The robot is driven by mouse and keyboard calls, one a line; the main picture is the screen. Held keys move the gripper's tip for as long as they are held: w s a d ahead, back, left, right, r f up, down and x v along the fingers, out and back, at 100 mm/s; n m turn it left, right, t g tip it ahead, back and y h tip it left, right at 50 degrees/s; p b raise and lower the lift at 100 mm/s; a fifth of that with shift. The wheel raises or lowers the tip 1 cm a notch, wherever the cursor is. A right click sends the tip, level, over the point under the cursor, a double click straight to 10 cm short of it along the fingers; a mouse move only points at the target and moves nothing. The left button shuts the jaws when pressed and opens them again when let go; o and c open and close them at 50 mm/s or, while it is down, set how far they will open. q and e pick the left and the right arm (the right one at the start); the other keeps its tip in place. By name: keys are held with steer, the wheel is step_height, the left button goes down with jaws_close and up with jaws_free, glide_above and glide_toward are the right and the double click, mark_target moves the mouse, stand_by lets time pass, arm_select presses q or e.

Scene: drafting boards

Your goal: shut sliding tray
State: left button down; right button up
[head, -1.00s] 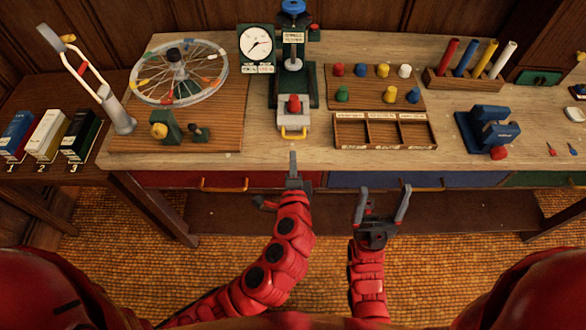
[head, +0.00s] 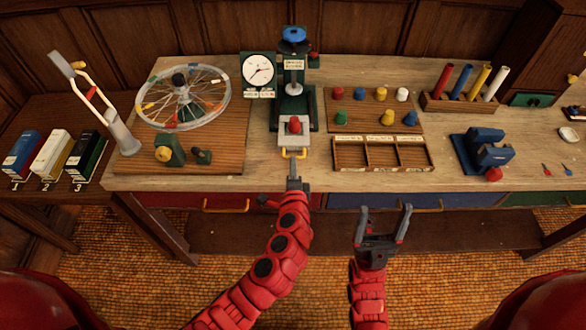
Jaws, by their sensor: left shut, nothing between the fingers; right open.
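The sliding tray (head: 284,138) is pale grey and juts forward from the base of a green press (head: 311,105). A red knobbed piece (head: 294,125) sits on it. Its yellow handle (head: 303,154) faces me at its front. My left gripper (head: 293,163) is shut and empty, pointing away from me right at the handle. Its tips overlap the handle's front in the view; I cannot tell whether they touch. My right gripper (head: 383,222) is open and empty, in front of the bench edge and well right of the tray.
A wooden box with compartments (head: 382,167) stands close right of the tray. A wooden board with a spoked wheel (head: 183,97) and a green fixture lies to the left. A blue vise-like tool (head: 485,148) is further right. Drawers with yellow handles line the bench front.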

mark_target(293, 133)
arm_select(q)
steer(key=r+x, duration=0.1)
steer(key=x, duration=0.3)
steer(key=b+x, duration=0.1)
steer(key=x, duration=0.3)
steer(key=r+b+x, duration=0.1)
steer(key=x, duration=0.4)
steer(key=shift+w+r, duration=0.25)
steer(key=shift+r, duration=0.35)
steer(key=shift+s, duration=0.1)
